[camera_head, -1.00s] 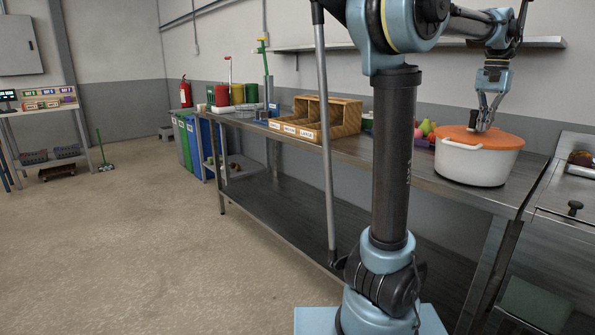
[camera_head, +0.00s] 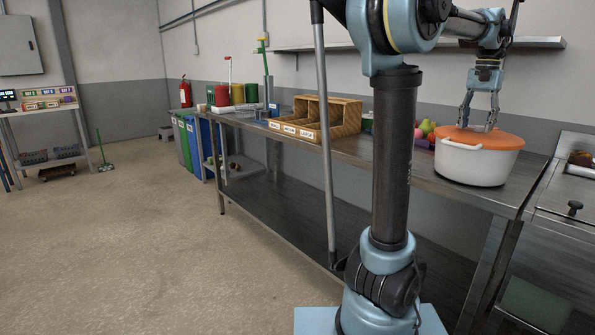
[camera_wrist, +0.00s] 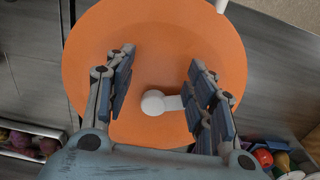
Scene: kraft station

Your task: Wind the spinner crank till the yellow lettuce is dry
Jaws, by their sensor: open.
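The salad spinner is a white pot (camera_head: 474,166) with handles and an orange lid (camera_head: 480,139), on the metal bench at the right. In the wrist view the orange lid (camera_wrist: 155,50) fills the middle, and the white crank (camera_wrist: 160,102) with a round end lies on it. My gripper (camera_head: 480,125) is over the lid, pointing down. In the wrist view my gripper (camera_wrist: 160,90) is open, with one finger on each side of the crank's round end and a gap to the left finger. The right finger partly covers the crank arm. The lettuce is hidden under the lid.
Colourful produce (camera_head: 427,130) stands left of the pot. A wooden sorting box (camera_head: 345,118) with labelled compartments sits further left on the bench (camera_head: 350,150). A sink-like unit (camera_head: 575,195) adjoins at the right. A wall shelf (camera_head: 540,42) runs behind my arm.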

